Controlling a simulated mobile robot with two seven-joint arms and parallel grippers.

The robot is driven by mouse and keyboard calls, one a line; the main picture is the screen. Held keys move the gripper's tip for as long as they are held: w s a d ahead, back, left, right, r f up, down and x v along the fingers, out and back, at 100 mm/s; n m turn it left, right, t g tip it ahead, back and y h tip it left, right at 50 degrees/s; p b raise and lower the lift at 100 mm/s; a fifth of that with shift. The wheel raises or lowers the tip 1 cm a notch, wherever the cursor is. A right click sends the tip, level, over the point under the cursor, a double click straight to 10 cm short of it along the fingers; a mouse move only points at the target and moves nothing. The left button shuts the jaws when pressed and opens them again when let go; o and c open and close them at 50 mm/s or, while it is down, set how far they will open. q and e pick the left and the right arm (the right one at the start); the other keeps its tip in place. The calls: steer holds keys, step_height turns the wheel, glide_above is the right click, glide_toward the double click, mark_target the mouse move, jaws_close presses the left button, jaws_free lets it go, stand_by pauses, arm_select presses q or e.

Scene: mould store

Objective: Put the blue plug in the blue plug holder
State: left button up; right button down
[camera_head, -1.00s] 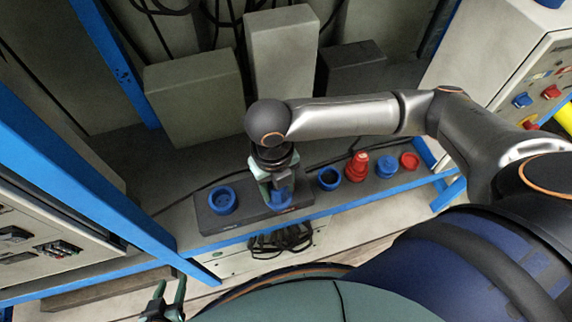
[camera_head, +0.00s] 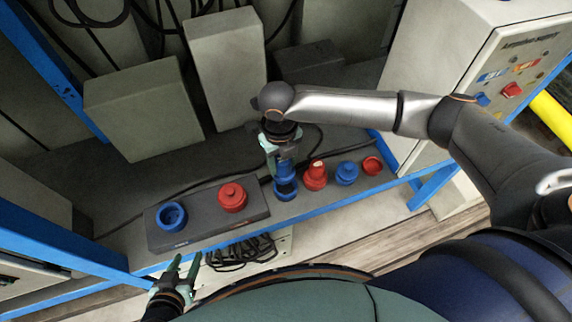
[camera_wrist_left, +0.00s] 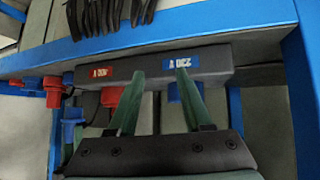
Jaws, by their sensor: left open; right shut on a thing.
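My right gripper (camera_head: 274,152) is shut on a blue plug (camera_head: 285,167). It holds the plug directly over or at a blue ring-shaped holder (camera_head: 287,190) on the shelf, just right of the dark block. I cannot tell whether the plug touches the holder. Another blue ring-shaped socket (camera_head: 172,216) sits at the left of the dark block and looks empty. My left gripper (camera_head: 183,264) is open and empty in front of the shelf edge. In the left wrist view its fingers (camera_wrist_left: 160,78) point at the block's labelled front face (camera_wrist_left: 210,66).
On the dark block (camera_head: 200,232) is a red round piece (camera_head: 233,197). Right of the blue plug stand a red plug (camera_head: 316,177), a blue piece (camera_head: 347,173) and a red ring (camera_head: 372,166). Grey boxes (camera_head: 228,65) stand behind. Black cables (camera_head: 240,252) hang below the shelf.

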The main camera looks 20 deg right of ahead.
mark_target(285, 172)
steer(key=shift+w+d, duration=0.15)
steer(key=shift+d, duration=0.1)
steer(key=shift+d+f, duration=0.1)
steer(key=shift+f, duration=0.1)
steer(key=shift+f+b, duration=0.3)
steer(key=shift+b, duration=0.2)
arm_select(q)
steer(key=shift+h, duration=0.3)
steer(key=d+f+b, duration=0.1)
steer(key=b, duration=0.1)
steer(key=w+d+f+b, duration=0.1)
steer(key=f, duration=0.1)
steer(key=shift+d+f+b, duration=0.1)
steer(key=shift+f+b, duration=0.1)
steer(key=shift+b, duration=0.15)
arm_select(e)
step_height(285, 172, down, 3)
steer(key=shift+f, duration=0.1)
arm_select(q)
steer(key=shift+d+f+m+b, duration=0.1)
steer(key=shift+d+m+b, duration=0.2)
steer(key=shift+d+b, duration=0.1)
arm_select(e)
steer(key=shift+f, duration=0.35)
arm_select(q)
steer(key=shift+w+d+r, duration=0.1)
steer(key=shift+w+r, duration=0.2)
steer(key=shift+r, duration=0.15)
arm_select(e)
steer(key=shift+f, duration=0.35)
